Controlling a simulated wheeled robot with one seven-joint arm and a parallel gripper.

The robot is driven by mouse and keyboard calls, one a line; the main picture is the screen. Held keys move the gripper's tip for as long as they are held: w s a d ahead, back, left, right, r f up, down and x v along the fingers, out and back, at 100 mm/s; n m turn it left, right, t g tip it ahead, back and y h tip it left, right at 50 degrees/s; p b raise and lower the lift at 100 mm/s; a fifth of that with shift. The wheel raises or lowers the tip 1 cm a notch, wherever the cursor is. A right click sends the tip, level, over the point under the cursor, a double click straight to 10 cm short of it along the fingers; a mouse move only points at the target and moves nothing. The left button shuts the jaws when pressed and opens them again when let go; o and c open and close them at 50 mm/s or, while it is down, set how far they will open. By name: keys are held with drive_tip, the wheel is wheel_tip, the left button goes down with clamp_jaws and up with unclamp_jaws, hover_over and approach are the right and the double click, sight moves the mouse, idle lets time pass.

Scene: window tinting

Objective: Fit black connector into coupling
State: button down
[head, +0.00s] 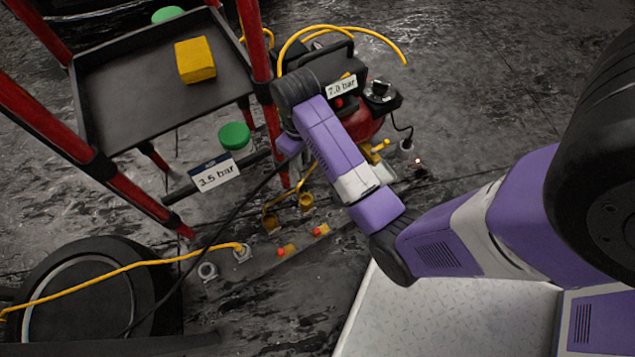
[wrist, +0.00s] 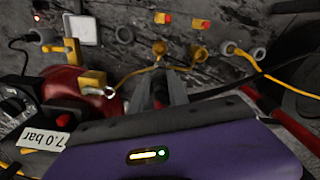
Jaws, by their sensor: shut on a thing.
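My gripper (wrist: 161,88) is shut on a dark piece, the black connector (wrist: 160,94), mostly hidden between the fingers. A black hose (head: 212,240) runs from beside my gripper to the lower left in the head view; it also shows in the wrist view (wrist: 285,64). Two brass cups (head: 270,222) (head: 306,205) lie nearer. I cannot tell which fitting is the coupling.
A grey ring (head: 208,270) looks empty; beside it a yellow hose (head: 130,264) enters another ring. A red tank (wrist: 62,92) with a "7.0 bar" label (head: 341,87) stands close to my gripper. A red-legged cart (head: 110,100) holds a yellow block (head: 195,60). A "3.5 bar" sign (head: 215,173) is near.

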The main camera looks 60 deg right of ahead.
drive_tip(key=shift+s+f+m, duration=0.1)
drive_tip(key=shift+s+m, duration=0.05)
drive_tip(key=shift+m, duration=0.35)
wheel_tip(320, 180, down, 20)
drive_tip(key=b, duration=0.9)
drive_tip(key=shift+a+b, duration=0.1)
drive_tip(key=shift+b, duration=0.25)
drive_tip(key=c, duration=1.3)
unclamp_jaws()
drive_tip(key=shift+o, duration=0.2)
